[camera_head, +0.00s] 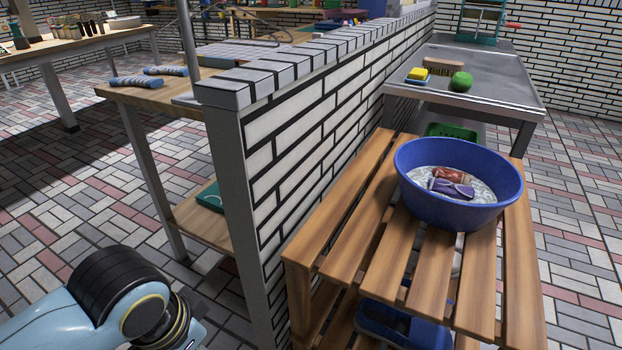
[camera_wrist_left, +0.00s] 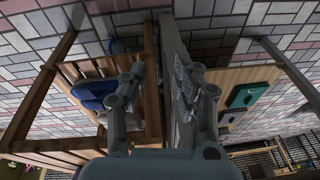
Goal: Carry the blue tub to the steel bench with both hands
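The blue tub (camera_head: 458,206) stands upright on the slatted wooden rack (camera_head: 383,239) at the right of the head view. It holds pale, foamy-looking contents with a red-brown and a purple item on top. The steel bench (camera_head: 495,80) stands behind the rack. My left arm comes in at the lower left of the head view, well apart from the tub, beyond the brick partition. In the left wrist view my left gripper (camera_wrist_left: 157,82) has its fingers spread with nothing held between them. My right gripper is in no view.
A low white brick partition (camera_head: 335,115) runs between the rack and a wooden table (camera_head: 160,97). The bench carries a green ball (camera_head: 461,81), a yellow sponge (camera_head: 418,74) and a brush (camera_head: 444,66). Its front right part is bare. A blue container (camera_wrist_left: 92,92) shows in the wrist view.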

